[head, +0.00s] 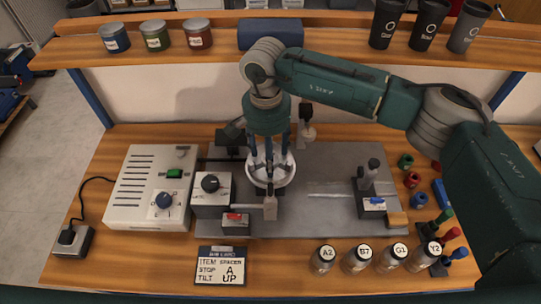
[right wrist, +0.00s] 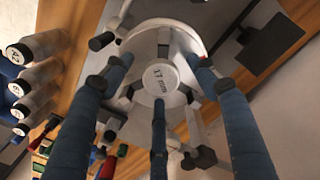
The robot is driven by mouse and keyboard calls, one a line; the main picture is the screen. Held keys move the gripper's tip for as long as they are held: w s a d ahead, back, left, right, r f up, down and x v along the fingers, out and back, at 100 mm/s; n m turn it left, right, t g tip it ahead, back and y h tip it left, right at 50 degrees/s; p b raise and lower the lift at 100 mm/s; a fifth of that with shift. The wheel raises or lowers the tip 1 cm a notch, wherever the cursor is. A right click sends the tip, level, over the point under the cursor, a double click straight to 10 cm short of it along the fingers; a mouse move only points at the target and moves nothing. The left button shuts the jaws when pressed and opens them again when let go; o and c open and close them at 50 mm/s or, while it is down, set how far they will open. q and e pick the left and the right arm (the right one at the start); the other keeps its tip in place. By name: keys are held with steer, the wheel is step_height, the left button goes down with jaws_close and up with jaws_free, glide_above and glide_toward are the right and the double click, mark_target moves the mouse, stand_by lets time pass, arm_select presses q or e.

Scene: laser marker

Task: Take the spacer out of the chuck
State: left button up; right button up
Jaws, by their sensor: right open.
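The chuck (head: 287,179) is a round white holder on the grey plate, left of its middle. In the right wrist view the chuck (right wrist: 147,27) has a pale rim with dark jaws inside. The spacer (right wrist: 160,77) is a round light piece marked "17 mm" and sits in the middle of the chuck. My right gripper (head: 268,167) points down over the chuck and hides the spacer in the head view. Its blue fingers (right wrist: 160,88) are spread around the spacer, open; whether they touch it is unclear. My left gripper is not in view.
A control box (head: 148,187) with a blue knob stands left of the plate, and a smaller knob unit (head: 211,194) beside the chuck. A stop post (head: 372,185) is at right.

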steer(key=c, duration=1.3)
steer(key=shift+r, duration=0.15)
